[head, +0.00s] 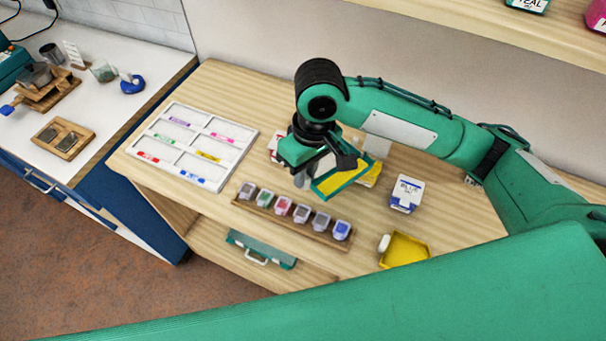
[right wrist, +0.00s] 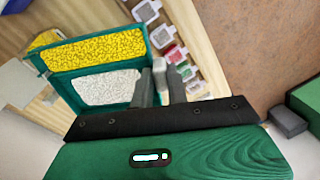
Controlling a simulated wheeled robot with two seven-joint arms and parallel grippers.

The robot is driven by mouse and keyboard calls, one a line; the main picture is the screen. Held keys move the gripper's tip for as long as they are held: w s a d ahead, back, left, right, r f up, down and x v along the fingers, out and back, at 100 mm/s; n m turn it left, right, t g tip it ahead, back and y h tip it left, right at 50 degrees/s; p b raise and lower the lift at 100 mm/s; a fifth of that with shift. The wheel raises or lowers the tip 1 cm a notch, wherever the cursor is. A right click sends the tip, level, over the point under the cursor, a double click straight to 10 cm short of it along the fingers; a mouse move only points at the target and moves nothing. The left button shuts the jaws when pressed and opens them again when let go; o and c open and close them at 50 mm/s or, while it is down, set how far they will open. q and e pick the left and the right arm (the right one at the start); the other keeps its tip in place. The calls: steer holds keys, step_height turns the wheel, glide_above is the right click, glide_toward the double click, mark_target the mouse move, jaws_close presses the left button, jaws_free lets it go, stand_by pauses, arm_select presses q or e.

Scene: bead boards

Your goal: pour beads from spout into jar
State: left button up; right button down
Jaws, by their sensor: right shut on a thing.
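My right gripper (right wrist: 161,82) is shut on the side of a teal bead container (right wrist: 146,44), held above the wooden table. In the right wrist view it shows yellow beads and a white speckled section below them. In the head view the container (head: 322,191) is tilted, yellow inside, beside my right gripper (head: 322,168). No separate spout can be made out on it. Several small grey jars with coloured fronts stand in a wooden rack (head: 290,222) in front of it. Some jars, such as the red one (right wrist: 176,56), also show in the right wrist view. My left gripper is not in view.
A white sorting tray (head: 214,143) with coloured labels lies left on the table. A box labelled BLUE (head: 406,192) and a yellow tray (head: 406,249) with a white knob are at the right. A shelf (head: 500,28) hangs above.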

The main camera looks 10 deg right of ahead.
steer(key=shift+w+d+f+b, duration=0.1)
steer(key=shift+d+f+b, duration=0.1)
steer(key=shift+f+b, duration=0.3)
steer(key=shift+w+d+y+b, duration=0.15)
steer(key=shift+y+b, duration=0.25)
steer(key=shift+b, duration=0.15)
steer(key=shift+w+d+r+g, duration=0.1)
steer(key=shift+d+r+g, duration=0.05)
steer(key=shift+r+g, duration=0.15)
steer(key=shift+w+d+r+y+b, duration=0.2)
steer(key=shift+d+r+y+b, duration=0.15)
steer(key=shift+r+y, duration=0.35)
steer(key=shift+d+r+g, duration=0.1)
steer(key=shift+r+g, duration=0.15)
steer(key=shift+g, duration=0.05)
steer(key=shift+w+d+r+p, duration=0.15)
steer(key=shift+r+p, duration=0.3)
steer(key=shift+p, duration=0.35)
steer(key=shift+d+r+y+p, duration=0.1)
steer(key=shift+r+y+p, duration=0.1)
steer(key=shift+y+p, duration=0.15)
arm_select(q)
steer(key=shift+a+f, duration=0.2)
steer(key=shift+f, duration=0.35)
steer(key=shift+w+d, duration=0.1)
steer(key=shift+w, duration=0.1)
